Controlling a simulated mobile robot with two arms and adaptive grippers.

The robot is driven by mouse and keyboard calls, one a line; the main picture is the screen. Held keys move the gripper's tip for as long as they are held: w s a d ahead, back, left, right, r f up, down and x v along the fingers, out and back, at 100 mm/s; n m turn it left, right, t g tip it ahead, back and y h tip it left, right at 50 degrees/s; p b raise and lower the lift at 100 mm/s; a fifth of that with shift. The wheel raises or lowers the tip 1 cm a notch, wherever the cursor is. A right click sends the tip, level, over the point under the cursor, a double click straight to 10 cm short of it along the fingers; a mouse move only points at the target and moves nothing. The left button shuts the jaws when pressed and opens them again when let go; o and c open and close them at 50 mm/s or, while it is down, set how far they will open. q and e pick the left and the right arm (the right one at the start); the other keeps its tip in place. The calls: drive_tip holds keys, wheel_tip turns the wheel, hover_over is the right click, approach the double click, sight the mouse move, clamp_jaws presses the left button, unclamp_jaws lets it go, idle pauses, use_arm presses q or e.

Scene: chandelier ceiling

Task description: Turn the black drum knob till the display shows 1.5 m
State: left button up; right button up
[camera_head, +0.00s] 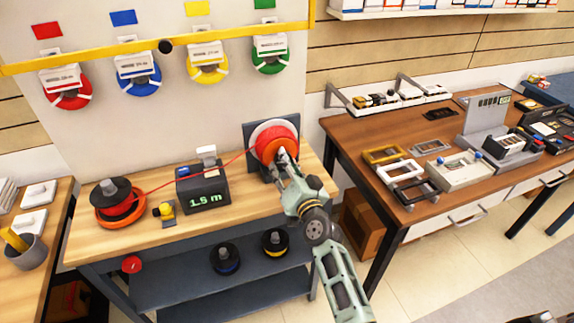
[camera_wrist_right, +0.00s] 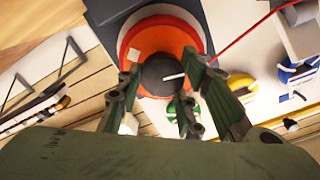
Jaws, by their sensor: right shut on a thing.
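The red and orange drum (camera_head: 270,138) stands upright on the right end of the wooden bench, in front of a dark plate. The black knob (camera_wrist_right: 162,72) sits at the drum's centre in the right wrist view. My right gripper (camera_head: 283,156) reaches the drum's face, its fingers (camera_wrist_right: 160,98) shut on the knob from both sides; the fingers partly hide it. The black display box (camera_head: 204,188) reads 1.5 m in green digits. A red line (camera_head: 165,183) runs from the drum past the box to a spool (camera_head: 117,202) on the left. My left gripper is not in view.
A small yellow device (camera_head: 165,210) sits between spool and box. Several coloured reels hang under a yellow rail (camera_head: 110,54) on the wall. Two dark spools (camera_head: 225,259) lie on the lower shelf. A brown table (camera_head: 370,135) with frames and devices stands right.

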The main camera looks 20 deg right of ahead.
drive_tip(key=shift+f+m, duration=0.3)
drive_tip(key=shift+m, duration=0.5)
drive_tip(key=shift+s, duration=0.1)
drive_tip(key=o, duration=1.1)
drive_tip(key=shift+r, duration=0.1)
drive_tip(key=s, duration=1.2)
drive_tip(key=shift+d, duration=0.2)
